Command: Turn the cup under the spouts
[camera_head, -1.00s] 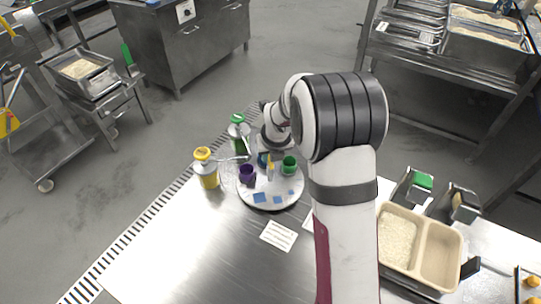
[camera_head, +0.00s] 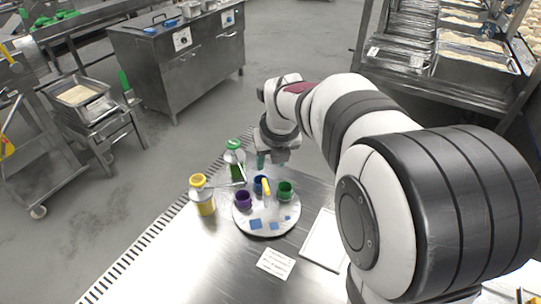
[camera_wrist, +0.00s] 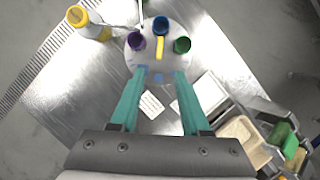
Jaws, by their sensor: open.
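A round white turntable (camera_head: 265,228) carries a purple cup (camera_head: 243,199), a blue cup (camera_head: 261,182) and a green cup (camera_head: 284,190), with a yellow handle (camera_head: 266,190) upright near its middle. A yellow-topped pump bottle (camera_head: 204,203) and a green-topped pump bottle (camera_head: 235,168) stand at its left and back left, their spouts pointing toward it. My gripper (camera_wrist: 162,76) is open and empty. Its teal fingers point toward the turntable in the wrist view, apart from the cups and handle. In the head view its fingers (camera_head: 261,160) show above and behind the blue cup.
A printed card (camera_head: 275,263) lies in front on the steel table (camera_head: 185,262). A white tray (camera_head: 322,240) shows to the right, partly behind my arm.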

